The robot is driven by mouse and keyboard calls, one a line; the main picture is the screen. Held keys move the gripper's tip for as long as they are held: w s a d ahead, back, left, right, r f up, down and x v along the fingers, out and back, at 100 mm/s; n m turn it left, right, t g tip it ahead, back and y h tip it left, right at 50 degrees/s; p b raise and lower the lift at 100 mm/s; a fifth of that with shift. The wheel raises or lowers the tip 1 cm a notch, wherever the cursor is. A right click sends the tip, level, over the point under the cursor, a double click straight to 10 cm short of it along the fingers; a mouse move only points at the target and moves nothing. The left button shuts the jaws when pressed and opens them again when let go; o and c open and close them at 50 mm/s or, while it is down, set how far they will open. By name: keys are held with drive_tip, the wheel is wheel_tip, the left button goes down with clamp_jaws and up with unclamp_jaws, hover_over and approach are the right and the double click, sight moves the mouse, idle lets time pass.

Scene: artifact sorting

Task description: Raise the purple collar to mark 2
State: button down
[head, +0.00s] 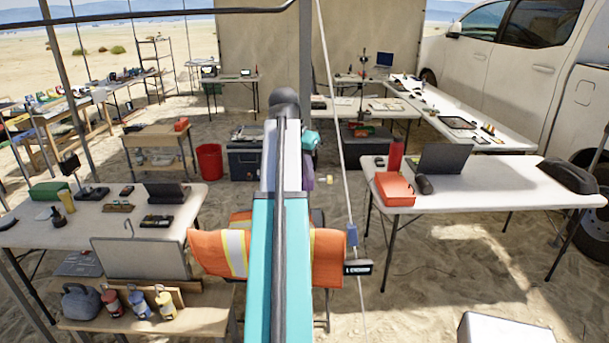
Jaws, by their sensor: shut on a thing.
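My teal and white arm rises through the middle of the head view and hides what lies behind it. A small teal part of my wrist shows just right of the arm's upper end. My gripper's fingers are hidden, so I cannot see what is between them. A purple patch (308,177) shows right of the arm, below that wrist part. It is mostly covered, and I cannot tell whether it is the purple collar. I can make out no mark 2.
An orange vest (329,257) hangs behind my arm. A pale line (334,120) runs down at the right. A white table (480,190) with a red case (394,189) stands right, another table (120,222) left. A red bin (209,161) stands on the sand.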

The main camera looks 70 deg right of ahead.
drive_tip(key=shift+s, duration=0.1)
drive_tip(key=c, duration=1.8)
unclamp_jaws()
drive_tip(key=shift+s, duration=0.1)
drive_tip(key=shift+o, duration=0.2)
drive_tip(key=shift+r, duration=0.1)
drive_tip(key=shift+p+v, duration=0.75)
drive_tip(key=shift+v, duration=0.25)
drive_tip(key=p+v, duration=0.2)
drive_tip(key=v, duration=0.9)
drive_tip(key=shift+r, duration=0.25)
drive_tip(key=shift+a, duration=0.15)
